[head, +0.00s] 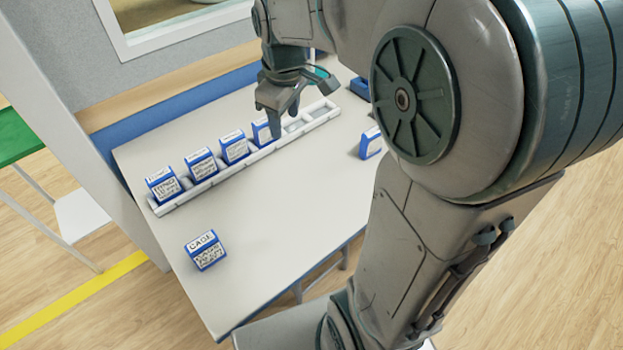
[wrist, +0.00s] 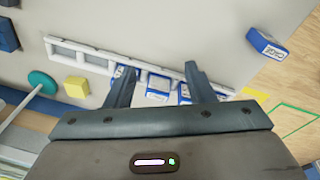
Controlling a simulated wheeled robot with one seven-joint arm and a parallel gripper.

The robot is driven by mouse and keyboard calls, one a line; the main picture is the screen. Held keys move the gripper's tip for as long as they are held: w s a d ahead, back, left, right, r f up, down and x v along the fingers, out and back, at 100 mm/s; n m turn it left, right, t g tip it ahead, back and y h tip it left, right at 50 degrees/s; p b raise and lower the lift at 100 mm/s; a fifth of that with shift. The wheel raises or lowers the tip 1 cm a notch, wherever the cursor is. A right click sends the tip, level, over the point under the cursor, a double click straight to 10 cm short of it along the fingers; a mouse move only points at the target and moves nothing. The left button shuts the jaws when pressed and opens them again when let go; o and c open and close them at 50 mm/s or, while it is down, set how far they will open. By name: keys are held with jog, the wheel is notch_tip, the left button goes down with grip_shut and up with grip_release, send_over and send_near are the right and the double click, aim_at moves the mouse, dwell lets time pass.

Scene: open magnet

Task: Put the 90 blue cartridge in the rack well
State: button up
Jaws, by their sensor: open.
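Several blue cartridges with white labels stand in a row in the long white rack (head: 213,187). One rack cartridge (head: 261,131) is partly behind my gripper (head: 282,122). Wells at the rack's right end (head: 319,113) look empty. A loose blue cartridge (head: 206,250) with a label like "CAGE" sits at the table's front left. Another blue cartridge (head: 371,142) is partly hidden by my arm. I cannot read "90" on any label. In the wrist view my gripper (wrist: 158,82) is open over the rack, with rack cartridges (wrist: 157,87) seen between and behind its fingers; none is held.
The pale table (head: 265,225) is clear in front of the rack. A dark blue object (head: 360,88) lies at the back right. The wrist view shows a yellow block (wrist: 76,86) and a teal disc (wrist: 42,83) beside the rack. A grey wall with a window stands behind.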

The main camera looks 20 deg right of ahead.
jog(key=s+f+m+t, duration=0.1)
jog(key=s+f+m, duration=0.2)
jog(key=s+m, duration=0.5)
jog(key=s, duration=0.6)
jog(key=shift+s+f, duration=0.25)
